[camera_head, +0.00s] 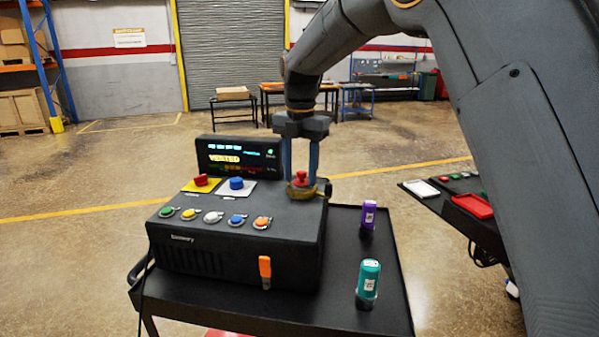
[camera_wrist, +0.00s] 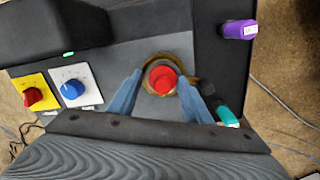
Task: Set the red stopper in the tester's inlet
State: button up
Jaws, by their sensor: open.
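The red stopper (camera_head: 301,177) sits upright in the brass-coloured ring of the inlet (camera_head: 300,192), at the right of the tester's top. The tester (camera_head: 225,245) is a dark box with a lit display behind its top. My gripper (camera_head: 301,178) points down over the inlet, its two blue fingers apart on either side of the stopper. The wrist view shows the red stopper (camera_wrist: 163,79) within the inlet ring (camera_wrist: 148,65), with gaps between it and the fingertips (camera_wrist: 163,78). How deep the stopper sits cannot be told.
A purple vial (camera_head: 368,215) and a teal vial (camera_head: 368,279) stand on the cart (camera_head: 388,300) right of the tester. A red knob (camera_head: 201,180), a blue knob (camera_head: 236,183) and several coloured buttons are on the tester. A second cart (camera_head: 470,225) with a red tray is at right.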

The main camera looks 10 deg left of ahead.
jog(key=shift+s+d+f, duration=0.2)
jog(key=shift+d+f, duration=0.25)
jog(key=shift+f, duration=0.35)
jog(key=shift+w+r, duration=0.1)
jog(key=shift+r, duration=0.1)
jog(key=r+b, duration=0.1)
jog(key=r, duration=0.5)
jog(key=r+b, duration=0.1)
jog(key=r, duration=0.2)
jog(key=shift+a+b, duration=0.35)
